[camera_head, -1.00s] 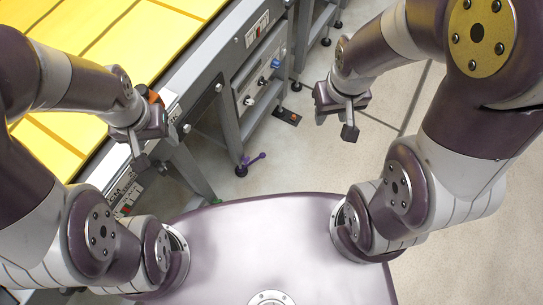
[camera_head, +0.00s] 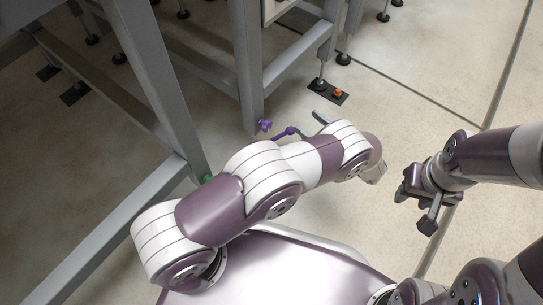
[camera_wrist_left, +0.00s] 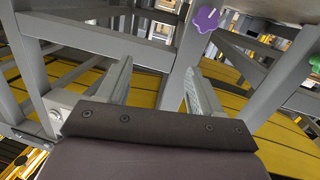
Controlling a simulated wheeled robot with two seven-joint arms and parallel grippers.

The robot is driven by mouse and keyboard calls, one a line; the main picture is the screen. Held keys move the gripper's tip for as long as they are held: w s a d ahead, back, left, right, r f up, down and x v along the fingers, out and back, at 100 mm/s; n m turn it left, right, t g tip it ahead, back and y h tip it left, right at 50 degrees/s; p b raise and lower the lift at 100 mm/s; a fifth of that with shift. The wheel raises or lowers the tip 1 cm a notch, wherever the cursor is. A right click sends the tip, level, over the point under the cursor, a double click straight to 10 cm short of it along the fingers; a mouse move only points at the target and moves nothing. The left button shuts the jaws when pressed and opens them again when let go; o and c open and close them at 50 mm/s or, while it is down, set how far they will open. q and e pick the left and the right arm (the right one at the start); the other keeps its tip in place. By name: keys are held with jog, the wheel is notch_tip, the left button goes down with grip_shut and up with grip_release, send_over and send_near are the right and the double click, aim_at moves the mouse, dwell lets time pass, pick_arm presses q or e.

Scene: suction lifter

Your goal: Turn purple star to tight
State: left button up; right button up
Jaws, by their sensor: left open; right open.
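In the left wrist view the purple star (camera_wrist_left: 206,19) is near the top, beyond and just right of the right finger's tip. My left gripper (camera_wrist_left: 160,68) is open and empty there, apart from the star. In the head view my left forearm hides most of that gripper. My right gripper (camera_head: 425,207) is open and empty over the floor at the right.
Grey frame legs (camera_head: 245,65) and a low beam (camera_head: 130,225) stand at the left. A green knob (camera_head: 207,179) shows beside my left arm, and a green part (camera_wrist_left: 315,63) at the wrist view's right edge. A black foot plate (camera_head: 328,93) lies behind. Floor at the right is clear.

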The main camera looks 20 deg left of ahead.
pick_arm(q)
jog(key=n+g+y+b, duration=0.1)
jog(key=g+y+b, duration=0.1)
send_near(269, 127)
jog(key=b+x, duration=0.4)
jog(key=x, duration=0.4)
jog(key=shift+a+f+b, duration=0.1)
jog(key=shift+b, duration=0.3)
jog(key=shift+w+a, duration=0.15)
jog(key=shift+a, duration=0.3)
jog(key=c, duration=1.1)
pick_arm(e)
notch_tip(269, 127, down, 9)
jog(key=shift+f, duration=0.2)
